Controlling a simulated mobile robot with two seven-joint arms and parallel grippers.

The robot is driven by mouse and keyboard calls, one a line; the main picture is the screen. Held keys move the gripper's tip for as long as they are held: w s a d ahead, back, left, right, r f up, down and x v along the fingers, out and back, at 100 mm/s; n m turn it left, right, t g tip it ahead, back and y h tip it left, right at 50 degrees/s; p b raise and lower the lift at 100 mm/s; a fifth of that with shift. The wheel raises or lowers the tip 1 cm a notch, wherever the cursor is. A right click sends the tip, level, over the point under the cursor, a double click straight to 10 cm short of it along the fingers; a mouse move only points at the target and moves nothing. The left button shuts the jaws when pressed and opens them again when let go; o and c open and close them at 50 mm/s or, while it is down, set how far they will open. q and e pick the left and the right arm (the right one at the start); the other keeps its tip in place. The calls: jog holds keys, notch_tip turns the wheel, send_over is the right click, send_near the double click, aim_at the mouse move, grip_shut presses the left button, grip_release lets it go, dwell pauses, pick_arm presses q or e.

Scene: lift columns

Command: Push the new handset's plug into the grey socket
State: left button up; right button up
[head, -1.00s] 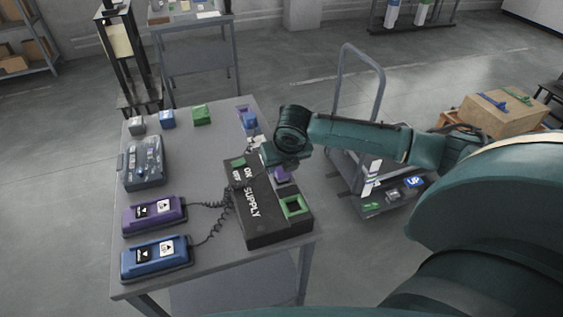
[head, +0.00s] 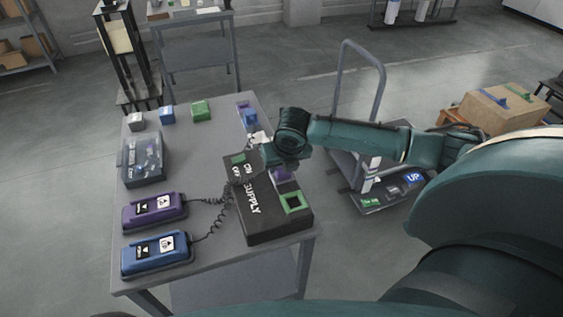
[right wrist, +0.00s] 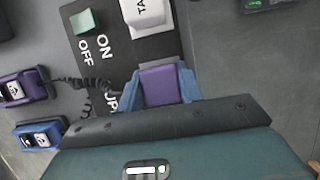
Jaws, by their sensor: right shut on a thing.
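My right gripper (head: 279,163) is over the right side of the black supply box (head: 250,215). In the right wrist view its blue fingertips (right wrist: 160,88) are shut on a purple block, which looks like a plug (right wrist: 160,84). The purple handset (head: 153,210) and the blue handset (head: 157,254) lie at the table's left. Their coiled cords run to the box; the ends near the gripper are hard to follow. A pale, lettered block (right wrist: 147,12) is just beyond the fingers. I cannot make out a grey socket for certain. My left gripper is out of view.
A green-framed socket (head: 293,203) is at the box's near right. A green switch (right wrist: 85,21) is beside the ON and OFF lettering. A clear-lidded case (head: 142,160) stands at left. A cart (head: 350,168) stands right.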

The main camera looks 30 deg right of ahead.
jog(key=shift+r, duration=0.1)
jog(key=o, duration=1.3)
jog(key=shift+c, duration=0.2)
jog(key=shift+r, duration=3.5)
